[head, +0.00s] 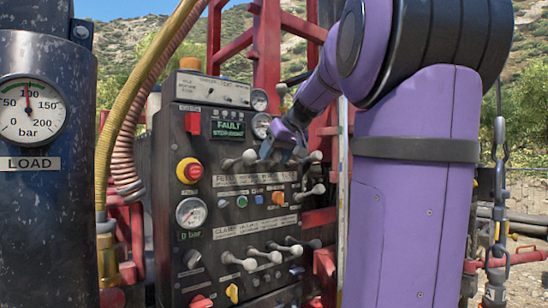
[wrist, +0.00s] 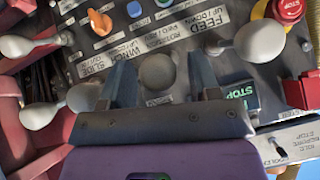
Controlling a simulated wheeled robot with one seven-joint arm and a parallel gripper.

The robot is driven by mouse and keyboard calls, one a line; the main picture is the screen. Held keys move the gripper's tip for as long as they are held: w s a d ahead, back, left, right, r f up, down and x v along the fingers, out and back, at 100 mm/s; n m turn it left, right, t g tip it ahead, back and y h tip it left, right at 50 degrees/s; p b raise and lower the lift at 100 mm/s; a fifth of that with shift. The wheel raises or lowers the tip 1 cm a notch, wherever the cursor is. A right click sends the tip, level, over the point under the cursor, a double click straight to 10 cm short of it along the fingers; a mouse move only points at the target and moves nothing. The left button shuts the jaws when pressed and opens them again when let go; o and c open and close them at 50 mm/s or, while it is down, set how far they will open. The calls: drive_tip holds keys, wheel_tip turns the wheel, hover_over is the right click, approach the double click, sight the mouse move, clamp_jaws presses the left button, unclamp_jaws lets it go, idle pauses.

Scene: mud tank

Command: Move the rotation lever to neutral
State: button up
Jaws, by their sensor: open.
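The black control panel (head: 240,200) stands upright in front of me with a row of pale-knobbed levers. My gripper (head: 284,152) is at the upper lever row and open. In the wrist view my gripper (wrist: 159,62) has one finger on each side of a pale round knob (wrist: 158,72), with gaps visible on both sides. This knob appears to be the rotation lever, lying between the feed lever (wrist: 258,42) and another lever (wrist: 85,98). The "ROTATION" label (wrist: 165,35) is partly readable behind it. In the head view my gripper largely hides this lever; its exact tilt is unclear.
The feed lever (head: 240,160) is close on the left and a further lever (head: 312,157) close on the right. A red emergency stop (head: 189,170) and a display reading "FAULT" (head: 228,125) are to the left. More levers (head: 265,255) sit below. Hoses (head: 125,130) run along the left.

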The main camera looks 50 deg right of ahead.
drive_tip(key=v, duration=1)
drive_tip(key=shift+a, duration=0.1)
drive_tip(key=s+a+f+n+g+y, duration=0.1)
drive_tip(key=a+f, duration=0.8)
drive_tip(key=a, duration=0.3)
drive_tip(key=s+a+f+n+g, duration=0.2)
drive_tip(key=a+f, duration=0.8)
drive_tip(key=a, duration=0.1)
drive_tip(key=s+a+f+n, duration=0.1)
drive_tip(key=s+a+f, duration=0.4)
drive_tip(key=f, duration=0.5)
drive_tip(key=shift+s+a, duration=0.4)
drive_tip(key=shift+a, duration=0.35)
